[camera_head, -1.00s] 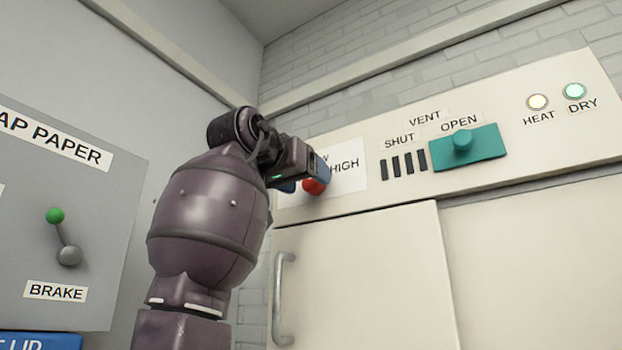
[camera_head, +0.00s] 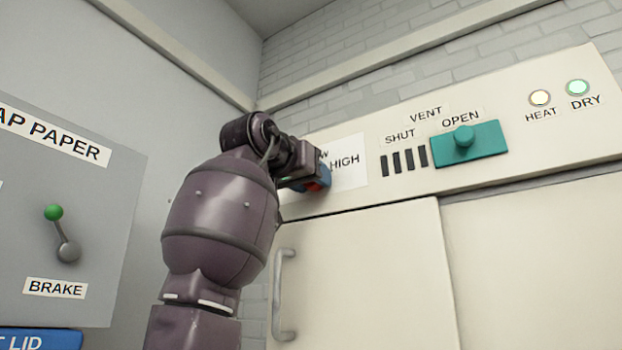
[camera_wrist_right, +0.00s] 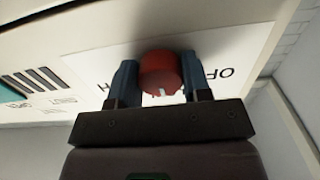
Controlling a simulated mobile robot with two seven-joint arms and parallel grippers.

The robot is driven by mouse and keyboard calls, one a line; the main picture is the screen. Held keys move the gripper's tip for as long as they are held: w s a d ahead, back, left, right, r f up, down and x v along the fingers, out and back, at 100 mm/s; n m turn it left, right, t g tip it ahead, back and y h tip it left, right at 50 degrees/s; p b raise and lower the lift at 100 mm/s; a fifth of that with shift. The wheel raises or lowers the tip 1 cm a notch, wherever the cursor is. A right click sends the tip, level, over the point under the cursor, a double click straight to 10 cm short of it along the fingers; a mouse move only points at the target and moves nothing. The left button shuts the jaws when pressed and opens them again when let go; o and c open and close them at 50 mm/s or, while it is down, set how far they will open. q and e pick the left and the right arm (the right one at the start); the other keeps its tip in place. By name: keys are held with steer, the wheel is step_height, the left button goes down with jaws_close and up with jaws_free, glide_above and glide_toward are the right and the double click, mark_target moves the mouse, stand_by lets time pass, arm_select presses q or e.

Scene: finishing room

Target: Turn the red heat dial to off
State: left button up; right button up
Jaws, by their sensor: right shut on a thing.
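The red heat dial (camera_wrist_right: 160,73) sits on a white label plate on the cream panel. In the right wrist view it is between the two blue fingers of my right gripper (camera_wrist_right: 160,82), which is shut on it. A pale mark shows on the dial's near side. Part of the word "OFF" shows beside it, upside down in this view. In the head view my right gripper (camera_head: 316,180) reaches the dial, which it mostly covers; a bit of red shows, with "HIGH" to the right. My left gripper is not in view.
A teal vent slider (camera_head: 468,143) is right of the dial, near dark vent slots (camera_head: 404,160). A cabinet door handle (camera_head: 284,295) is below. A brake lever (camera_head: 60,232) is at left.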

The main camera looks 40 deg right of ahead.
steer(key=shift+n, duration=0.3)
steer(key=n+b, duration=0.1)
steer(key=n, duration=0.4)
steer(key=shift+s+d, duration=0.1)
steer(key=n, duration=0.3)
steer(key=shift+b, duration=0.4)
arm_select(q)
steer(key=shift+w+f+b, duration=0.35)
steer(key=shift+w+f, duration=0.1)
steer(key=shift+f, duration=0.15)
arm_select(e)
steer(key=shift+n, duration=1.6)
steer(key=o, duration=0.9)
